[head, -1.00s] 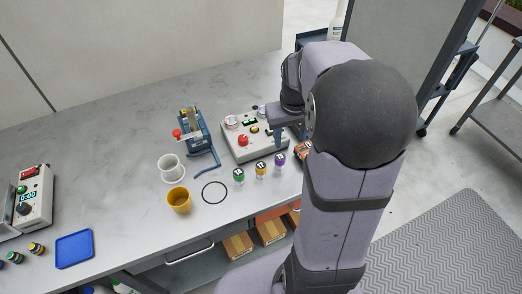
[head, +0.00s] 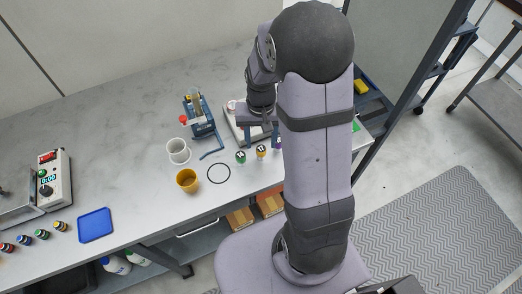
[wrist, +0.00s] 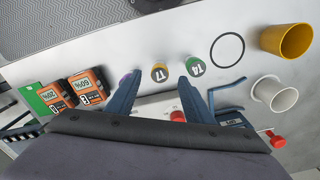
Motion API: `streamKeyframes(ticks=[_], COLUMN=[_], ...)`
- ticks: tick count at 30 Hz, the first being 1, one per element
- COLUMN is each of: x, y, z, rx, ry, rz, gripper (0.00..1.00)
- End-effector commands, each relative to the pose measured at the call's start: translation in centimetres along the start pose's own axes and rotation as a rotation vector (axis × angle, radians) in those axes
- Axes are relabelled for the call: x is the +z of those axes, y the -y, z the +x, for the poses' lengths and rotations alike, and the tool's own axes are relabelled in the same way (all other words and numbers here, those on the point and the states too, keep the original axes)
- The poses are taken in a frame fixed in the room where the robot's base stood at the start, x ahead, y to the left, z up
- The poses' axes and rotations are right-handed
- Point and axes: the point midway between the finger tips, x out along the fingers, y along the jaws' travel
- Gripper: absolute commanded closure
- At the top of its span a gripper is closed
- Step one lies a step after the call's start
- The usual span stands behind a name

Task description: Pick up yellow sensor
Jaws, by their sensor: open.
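The yellow sensor (head: 261,151), a small short cylinder with a dark marked top, stands on the grey bench between a green sensor (head: 241,157) and a purple sensor (head: 278,143). In the wrist view the yellow sensor (wrist: 160,73) lies in line with the gap between the fingertips. My gripper (wrist: 160,82) is open and empty, pointing down. In the head view my gripper (head: 262,141) is just behind the sensor row. The left finger in the wrist view partly covers the purple sensor (wrist: 126,78); the right finger is close to the green sensor (wrist: 195,66).
A grey control box (head: 234,118) stands behind the row, partly hidden by my arm. Orange boxes (wrist: 87,87) stand beyond the purple sensor.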

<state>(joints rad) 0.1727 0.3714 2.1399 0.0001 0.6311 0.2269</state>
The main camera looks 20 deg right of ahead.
Motion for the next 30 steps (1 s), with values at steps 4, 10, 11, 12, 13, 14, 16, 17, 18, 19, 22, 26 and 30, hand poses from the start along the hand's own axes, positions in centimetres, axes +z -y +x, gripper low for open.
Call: streamKeyframes(ticks=[4,10,11,12,13,14,16,17,18,19,22,26,30], x=[0.0,0.0,-0.1,-0.1,-0.1,-0.1,-0.2,-0.2,-0.2,-0.2,-0.2,-0.3,-0.3], y=[0.0,0.0,0.0,0.0,0.0,0.0,0.0,0.0,0.0,0.0,0.0,0.0,0.0], z=[0.1,1.4,1.7,2.1,2.4,2.7,3.5,3.8,4.2,4.4,5.0,5.2,5.2], rx=[0.000,0.001,0.001,0.001,0.001,0.001,0.001,0.001,0.001,0.001,0.000,0.000,0.000], ry=[0.000,0.004,0.004,0.005,0.004,0.004,0.004,0.004,0.002,0.002,0.000,-0.001,-0.001], rz=[0.000,0.000,0.000,0.000,0.000,0.000,-0.001,-0.001,-0.001,-0.001,-0.001,-0.001,-0.001], gripper=[0.53,0.53,0.53,0.53,0.53,0.53,0.53,0.53,0.53,0.53,0.53,0.53,0.53])
